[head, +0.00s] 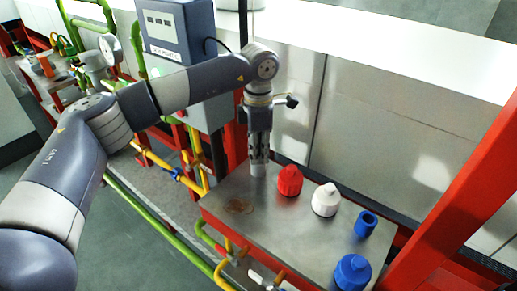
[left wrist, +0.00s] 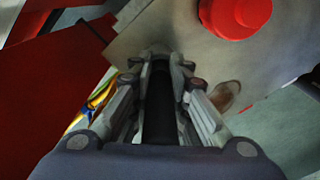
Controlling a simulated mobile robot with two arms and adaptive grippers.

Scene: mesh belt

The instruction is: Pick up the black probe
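My left gripper (head: 259,165) points down over the back left part of the metal table. In the left wrist view its two fingers (left wrist: 160,62) are closed on a long black cylinder, the black probe (left wrist: 158,105), which runs lengthwise between them. In the head view the probe is mostly hidden by the fingers, and I cannot make out its lower end. I cannot tell whether the fingertips touch the table. My right gripper is not in view.
The metal table (head: 270,232) carries a red bottle (head: 290,181), a white bottle (head: 326,200), a blue ring-like piece (head: 366,223) and a blue bottle (head: 352,272). A meter box (head: 178,32) stands behind my arm. Red posts flank the table; pipes run along its left.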

